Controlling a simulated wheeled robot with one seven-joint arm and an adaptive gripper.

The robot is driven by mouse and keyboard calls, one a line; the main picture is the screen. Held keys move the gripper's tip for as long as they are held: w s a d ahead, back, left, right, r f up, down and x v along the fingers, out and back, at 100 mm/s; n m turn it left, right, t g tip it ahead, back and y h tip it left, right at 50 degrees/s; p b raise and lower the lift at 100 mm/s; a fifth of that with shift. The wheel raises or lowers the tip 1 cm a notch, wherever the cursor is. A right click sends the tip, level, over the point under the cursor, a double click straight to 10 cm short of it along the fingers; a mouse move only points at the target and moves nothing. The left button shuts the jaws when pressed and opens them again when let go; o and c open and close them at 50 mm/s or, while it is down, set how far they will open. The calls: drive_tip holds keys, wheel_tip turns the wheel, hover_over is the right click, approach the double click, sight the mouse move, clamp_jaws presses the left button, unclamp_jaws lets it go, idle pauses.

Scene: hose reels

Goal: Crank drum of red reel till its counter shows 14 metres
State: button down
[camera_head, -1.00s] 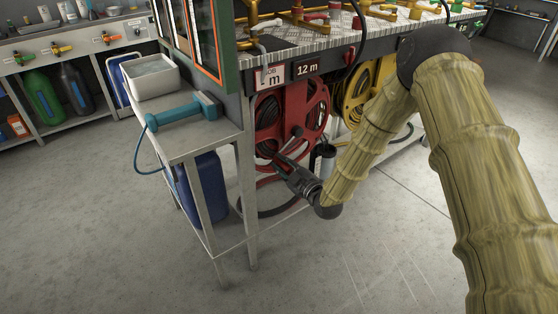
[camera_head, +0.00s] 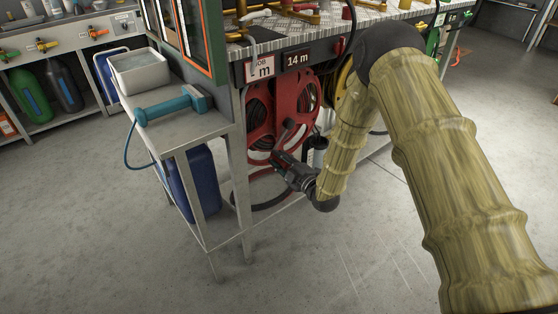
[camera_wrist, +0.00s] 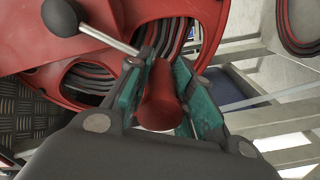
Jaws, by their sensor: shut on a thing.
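The red reel (camera_head: 292,98) hangs under the bench, and its black counter plate (camera_head: 298,59) reads 14 m. In the wrist view, the reel (camera_wrist: 200,28) fills the top, with dark hose wound on its drum. A black knob (camera_wrist: 61,17) on a metal rod stands out from the reel beside the handle. The handle is hidden in the head view.
A metal side table (camera_head: 172,129) with a teal tool (camera_head: 172,108) and a grey bin (camera_head: 139,73) stands left of the reel. A blue container (camera_head: 201,182) is beneath it. A yellow reel (camera_head: 342,88) is to the right, partly behind my arm.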

drive_tip(key=c, duration=1.2)
unclamp_jaws()
drive_tip(key=shift+f, duration=0.2)
drive_tip(key=shift+r, duration=0.15)
drive_tip(key=shift+s+d, duration=0.1)
drive_tip(key=v, duration=1.2)
